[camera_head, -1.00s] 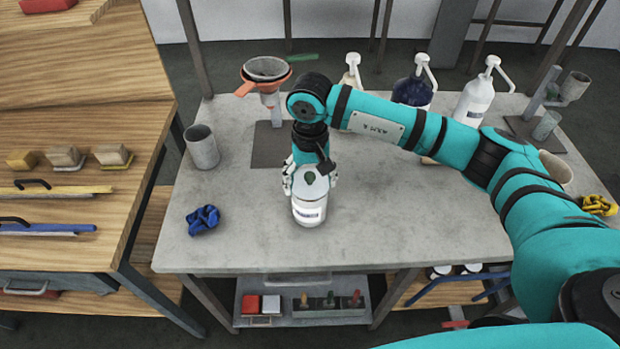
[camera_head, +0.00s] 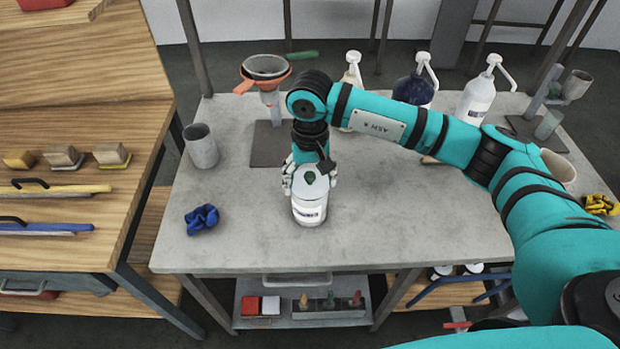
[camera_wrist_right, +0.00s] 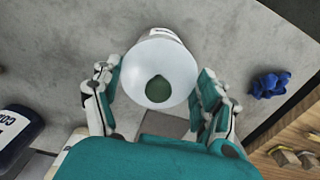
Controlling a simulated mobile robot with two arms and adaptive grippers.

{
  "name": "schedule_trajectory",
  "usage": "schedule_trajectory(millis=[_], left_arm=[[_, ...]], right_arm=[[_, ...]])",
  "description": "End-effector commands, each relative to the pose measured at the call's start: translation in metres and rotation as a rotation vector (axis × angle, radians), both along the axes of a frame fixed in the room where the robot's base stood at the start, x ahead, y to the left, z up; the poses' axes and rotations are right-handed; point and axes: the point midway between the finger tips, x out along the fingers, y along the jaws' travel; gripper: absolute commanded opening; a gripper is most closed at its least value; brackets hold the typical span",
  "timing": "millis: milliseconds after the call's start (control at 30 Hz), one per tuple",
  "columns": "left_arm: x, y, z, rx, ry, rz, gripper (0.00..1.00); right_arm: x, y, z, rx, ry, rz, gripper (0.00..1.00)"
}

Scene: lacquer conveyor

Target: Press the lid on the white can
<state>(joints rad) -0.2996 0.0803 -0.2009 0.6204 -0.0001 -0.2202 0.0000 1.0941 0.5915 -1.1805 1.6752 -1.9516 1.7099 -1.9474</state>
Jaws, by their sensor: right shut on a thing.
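The white can (camera_head: 309,213) stands upright near the front middle of the grey table, with a printed label on its front. The pale lid (camera_head: 314,188) with a dark green knob sits at its top; whether it is fully seated I cannot tell. My right gripper (camera_head: 309,187) comes down from behind and is shut on the lid, a finger on each side. In the right wrist view the round lid (camera_wrist_right: 158,72) lies between the fingers (camera_wrist_right: 159,85), and a bit of the can's label shows beyond it. My left gripper is not in view.
A blue cloth (camera_head: 202,219) and a grey cup (camera_head: 201,146) are on the left of the table. A funnel on a stand (camera_head: 266,75) is behind. Pump bottles (camera_head: 475,98) line the back right. The table's front right is clear.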

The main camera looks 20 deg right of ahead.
Motion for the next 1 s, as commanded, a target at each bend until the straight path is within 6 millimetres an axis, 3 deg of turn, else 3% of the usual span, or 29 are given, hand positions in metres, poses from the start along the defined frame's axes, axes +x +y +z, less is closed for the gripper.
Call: schedule_trajectory(millis=[1000], left_arm=[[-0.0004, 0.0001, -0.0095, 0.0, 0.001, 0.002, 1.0]], right_arm=[[-0.0001, 0.0, -0.0003, 0.001, 0.0, 0.0, 0.54]])
